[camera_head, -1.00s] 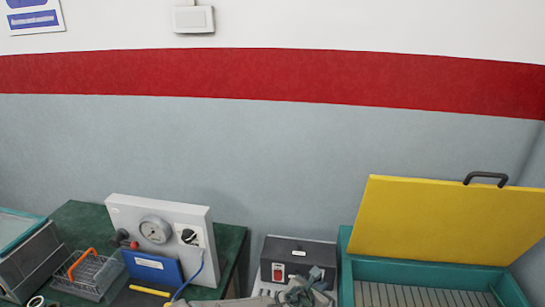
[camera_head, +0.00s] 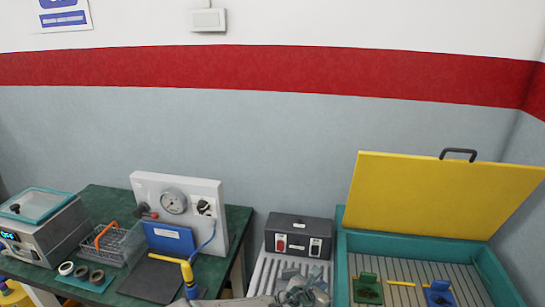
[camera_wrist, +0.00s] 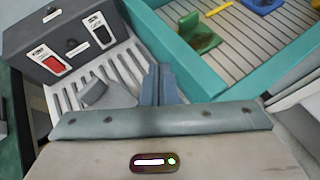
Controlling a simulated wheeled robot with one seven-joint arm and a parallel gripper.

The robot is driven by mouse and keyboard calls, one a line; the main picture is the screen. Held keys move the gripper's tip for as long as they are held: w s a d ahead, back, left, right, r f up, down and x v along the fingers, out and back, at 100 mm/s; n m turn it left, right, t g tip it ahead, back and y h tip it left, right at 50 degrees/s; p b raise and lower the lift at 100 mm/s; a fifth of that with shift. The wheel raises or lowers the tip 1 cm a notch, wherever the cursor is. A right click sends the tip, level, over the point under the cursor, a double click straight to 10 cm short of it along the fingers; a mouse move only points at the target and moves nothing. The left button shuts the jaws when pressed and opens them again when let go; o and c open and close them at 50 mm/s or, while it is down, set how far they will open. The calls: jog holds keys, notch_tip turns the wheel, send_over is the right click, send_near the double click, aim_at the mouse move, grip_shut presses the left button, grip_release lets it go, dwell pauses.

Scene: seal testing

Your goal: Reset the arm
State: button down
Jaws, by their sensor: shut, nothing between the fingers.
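My gripper (camera_head: 301,290) is at the bottom of the head view, partly cut off, in front of the dark switch box and left of the teal bin. In the wrist view my gripper (camera_wrist: 160,84) has its grey-blue fingers together with nothing between them. They are over a ribbed light-grey surface (camera_wrist: 126,72). The arm behind the gripper runs out of the bottom of the head view.
A dark switch box (camera_head: 299,236) stands behind my gripper. The teal bin (camera_head: 345,240) with raised yellow lid (camera_head: 440,195) holds green and blue pieces. The green table (camera_head: 100,200) at left carries a gauge panel (camera_head: 185,185), a wire basket (camera_head: 112,243) and rings.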

jog(key=s+f+m+g+y, duration=0.3)
jog(key=s+m+g, duration=0.4)
jog(key=s+m, duration=0.3)
jog(key=s+r+m+y, duration=0.3)
jog(key=s+r+m, duration=0.3)
jog(key=r+m, duration=0.45)
jog(key=s+r+m+y, duration=0.2)
jog(key=s+r+m, duration=0.4)
jog(key=r, duration=0.8)
notch_tip(320, 180, down, 8)
jog(key=d+t+b, duration=0.1)
jog(key=b, duration=0.9)
jog(key=shift+m, duration=0.35)
jog(key=shift+s+r, duration=0.1)
